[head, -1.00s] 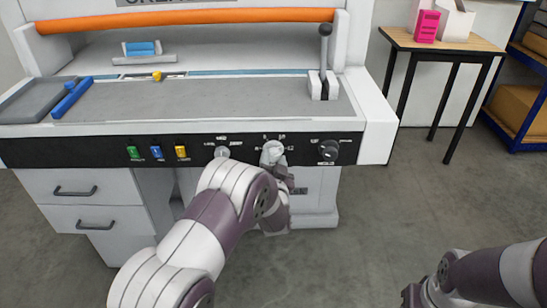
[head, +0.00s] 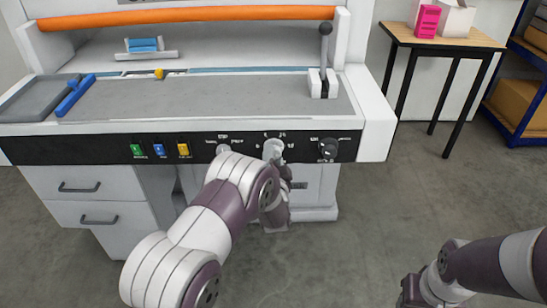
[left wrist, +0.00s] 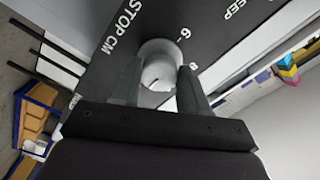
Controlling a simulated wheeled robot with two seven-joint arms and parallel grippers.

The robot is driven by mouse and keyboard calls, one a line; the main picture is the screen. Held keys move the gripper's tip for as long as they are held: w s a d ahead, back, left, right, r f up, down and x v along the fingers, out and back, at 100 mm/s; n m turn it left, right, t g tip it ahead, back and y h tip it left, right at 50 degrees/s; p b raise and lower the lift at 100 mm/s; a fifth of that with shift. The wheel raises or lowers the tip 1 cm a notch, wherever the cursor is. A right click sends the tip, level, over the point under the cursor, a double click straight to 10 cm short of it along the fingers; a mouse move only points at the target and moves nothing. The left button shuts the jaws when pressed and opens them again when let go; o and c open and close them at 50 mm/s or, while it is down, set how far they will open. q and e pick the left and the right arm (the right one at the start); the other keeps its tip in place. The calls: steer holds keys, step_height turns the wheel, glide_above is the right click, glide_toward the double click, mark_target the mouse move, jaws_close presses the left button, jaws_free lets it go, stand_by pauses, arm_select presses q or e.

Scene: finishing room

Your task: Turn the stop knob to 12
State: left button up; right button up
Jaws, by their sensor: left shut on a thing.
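The stop knob (head: 273,149) is a pale round knob, the middle of three on the machine's black front panel. In the left wrist view the knob (left wrist: 158,58) sits beside the words STOP CM, with 6 and 8 legible on its other side. A short dark mark shows on its face, but I cannot tell which number it points to. My left gripper (left wrist: 160,88) is shut on the knob, one finger on each side. In the head view its jaws are largely hidden behind my wrist. My right gripper (head: 411,291) is low at the right, away from the machine.
A light knob (head: 223,150) and a dark knob (head: 328,149) flank the stop knob. Green, blue and yellow switches (head: 159,150) lie farther left. A lever (head: 325,58) stands on the machine's bed. A side table (head: 445,42) and blue shelf (head: 515,120) stand right; open floor lies between.

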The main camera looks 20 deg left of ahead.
stand_by(0.4)
arm_select(q)
steer(key=o, duration=1)
steer(key=shift+o, duration=0.2)
steer(key=p+v, duration=0.1)
steer(key=v, duration=1.1)
steer(key=shift+s, duration=0.35)
steer(key=shift+d, duration=0.1)
